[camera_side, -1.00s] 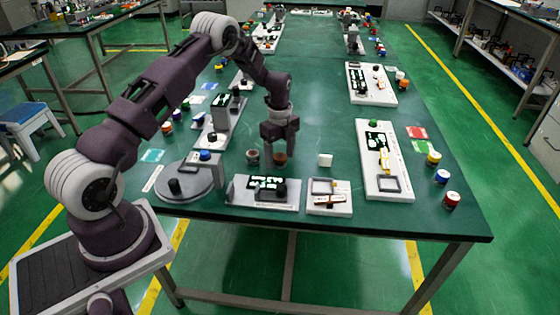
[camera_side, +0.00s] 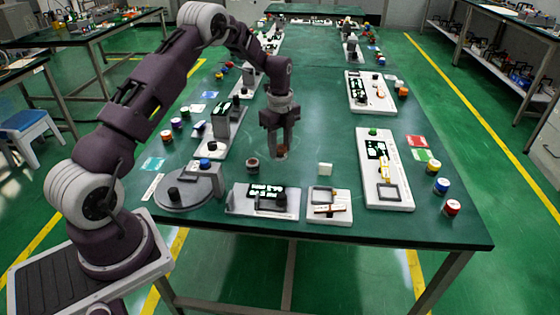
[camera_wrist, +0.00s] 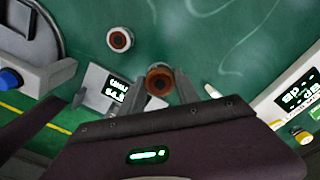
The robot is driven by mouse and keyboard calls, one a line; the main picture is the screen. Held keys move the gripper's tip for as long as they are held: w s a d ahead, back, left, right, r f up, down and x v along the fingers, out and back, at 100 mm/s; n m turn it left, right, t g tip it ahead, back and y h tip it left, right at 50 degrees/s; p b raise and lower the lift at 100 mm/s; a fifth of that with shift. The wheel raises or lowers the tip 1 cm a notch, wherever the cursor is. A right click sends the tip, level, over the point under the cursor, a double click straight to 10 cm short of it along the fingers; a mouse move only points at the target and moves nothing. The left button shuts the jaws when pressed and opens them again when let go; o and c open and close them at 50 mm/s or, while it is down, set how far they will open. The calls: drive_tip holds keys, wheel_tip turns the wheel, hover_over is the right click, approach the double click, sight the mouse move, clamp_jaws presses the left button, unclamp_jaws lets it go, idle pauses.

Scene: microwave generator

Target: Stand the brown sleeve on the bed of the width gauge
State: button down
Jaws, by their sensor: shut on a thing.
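My gripper (camera_side: 280,142) is shut on the brown sleeve (camera_side: 281,152) and holds it upright above the green table. In the wrist view the sleeve's round open top (camera_wrist: 159,79) sits between the two fingers (camera_wrist: 162,90). A low grey instrument (camera_side: 262,200) with a lit display and a dark block stands in front of the gripper, toward the table's near edge. It may be the width gauge, but I cannot read its label. Part of it shows in the wrist view (camera_wrist: 104,88), left of the held sleeve, with the rest hidden by the gripper.
A similar dark sleeve (camera_side: 253,165) stands left of the held one. A turntable device (camera_side: 185,193) is at left, a white plate with a square frame (camera_side: 328,207) at right, and a long white panel (camera_side: 384,170) farther right.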

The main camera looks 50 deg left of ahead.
sight(279, 148)
drive_tip(key=r, duration=0.3)
drive_tip(key=shift+s, duration=0.25)
drive_tip(key=s+d+r+n, duration=0.1)
drive_tip(key=s+d+n, duration=0.1)
drive_tip(key=s, duration=0.6)
drive_tip(key=s+d+r+n, duration=0.1)
drive_tip(key=s+d+n, duration=0.15)
drive_tip(key=s, duration=0.55)
drive_tip(key=f, duration=1)
drive_tip(key=shift+s+d, duration=0.3)
drive_tip(key=shift+d, duration=0.1)
drive_tip(key=shift+f, duration=0.1)
drive_tip(key=shift+f, duration=0.1)
drive_tip(key=c, duration=0.9)
unclamp_jaws()
